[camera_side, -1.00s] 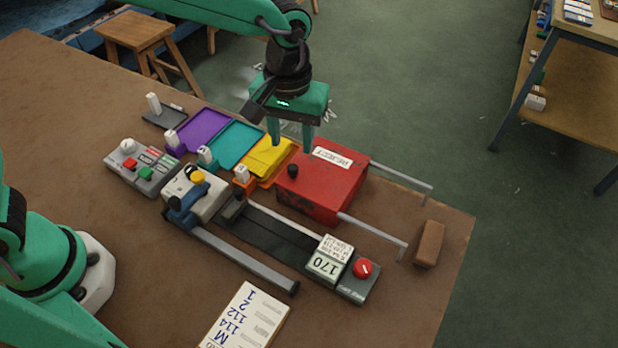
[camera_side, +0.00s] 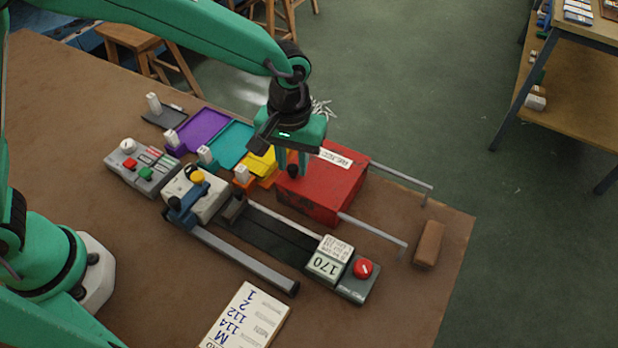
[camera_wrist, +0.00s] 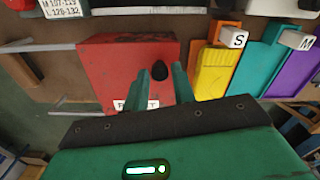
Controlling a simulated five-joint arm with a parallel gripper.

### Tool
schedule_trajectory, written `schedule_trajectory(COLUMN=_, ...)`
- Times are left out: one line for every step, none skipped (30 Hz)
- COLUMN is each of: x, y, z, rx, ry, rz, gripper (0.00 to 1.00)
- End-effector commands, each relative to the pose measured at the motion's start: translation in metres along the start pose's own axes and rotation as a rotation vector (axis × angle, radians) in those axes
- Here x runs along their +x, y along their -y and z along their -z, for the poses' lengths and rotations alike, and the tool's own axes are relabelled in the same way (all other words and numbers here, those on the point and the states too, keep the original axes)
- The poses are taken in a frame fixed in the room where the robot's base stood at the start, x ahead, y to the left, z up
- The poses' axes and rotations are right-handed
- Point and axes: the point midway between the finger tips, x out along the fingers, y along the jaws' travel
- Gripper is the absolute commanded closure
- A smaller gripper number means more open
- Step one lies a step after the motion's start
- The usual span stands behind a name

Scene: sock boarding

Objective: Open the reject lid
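The reject box (camera_side: 335,187) is red, with a white label on top that reads REJECT in the side view. Its lid (camera_side: 345,172) lies flat and shut. A black knob (camera_side: 293,171) stands on the lid near its left edge. My gripper (camera_side: 292,170) points down over that edge, its two green fingers on either side of the knob. In the wrist view the knob (camera_wrist: 160,70) shows between the fingers (camera_wrist: 161,72), with a small gap on each side. The gripper is open and holds nothing. Whether the fingertips touch the lid is not clear.
Yellow (camera_side: 262,162), teal (camera_side: 235,142) and purple (camera_side: 203,129) trays stand left of the box. Two metal rails (camera_side: 372,229) reach right from it toward a brown block (camera_side: 429,244). A black track with a red button (camera_side: 362,268) lies in front.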

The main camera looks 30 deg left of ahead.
Motion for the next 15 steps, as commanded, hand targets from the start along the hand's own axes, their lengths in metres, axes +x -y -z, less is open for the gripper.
schedule_trajectory(x=0.0, y=0.0, z=0.0, rx=0.0, ry=0.0, rz=0.0, gripper=0.84)
schedule_trajectory(x=0.0, y=0.0, z=0.0, rx=0.0, ry=0.0, rz=0.0, gripper=0.9)
schedule_trajectory(x=0.0, y=0.0, z=0.0, rx=0.0, ry=0.0, rz=0.0, gripper=0.98)
schedule_trajectory(x=0.0, y=0.0, z=0.0, rx=0.0, ry=0.0, rz=0.0, gripper=1.0)
schedule_trajectory(x=0.0, y=0.0, z=0.0, rx=0.0, ry=0.0, rz=0.0, gripper=1.0)
schedule_trajectory(x=0.0, y=0.0, z=0.0, rx=0.0, ry=0.0, rz=0.0, gripper=1.0)
schedule_trajectory(x=0.0, y=0.0, z=0.0, rx=0.0, ry=0.0, rz=0.0, gripper=1.0)
schedule_trajectory(x=0.0, y=0.0, z=0.0, rx=0.0, ry=0.0, rz=0.0, gripper=1.0)
schedule_trajectory(x=0.0, y=0.0, z=0.0, rx=0.0, ry=0.0, rz=0.0, gripper=1.0)
schedule_trajectory(x=0.0, y=-0.001, z=0.0, rx=0.0, ry=0.0, rz=0.0, gripper=1.0)
schedule_trajectory(x=0.0, y=-0.002, z=0.0, rx=0.001, ry=0.0, rz=0.0, gripper=1.0)
schedule_trajectory(x=0.0, y=-0.005, z=-0.001, rx=0.001, ry=0.0, rz=0.0, gripper=1.0)
schedule_trajectory(x=0.0, y=-0.008, z=-0.001, rx=0.002, ry=0.0, rz=0.0, gripper=1.0)
schedule_trajectory(x=0.0, y=-0.011, z=-0.002, rx=0.002, ry=0.0, rz=-0.001, gripper=1.0)
schedule_trajectory(x=0.0, y=-0.016, z=-0.003, rx=0.002, ry=0.0, rz=0.0, gripper=1.0)
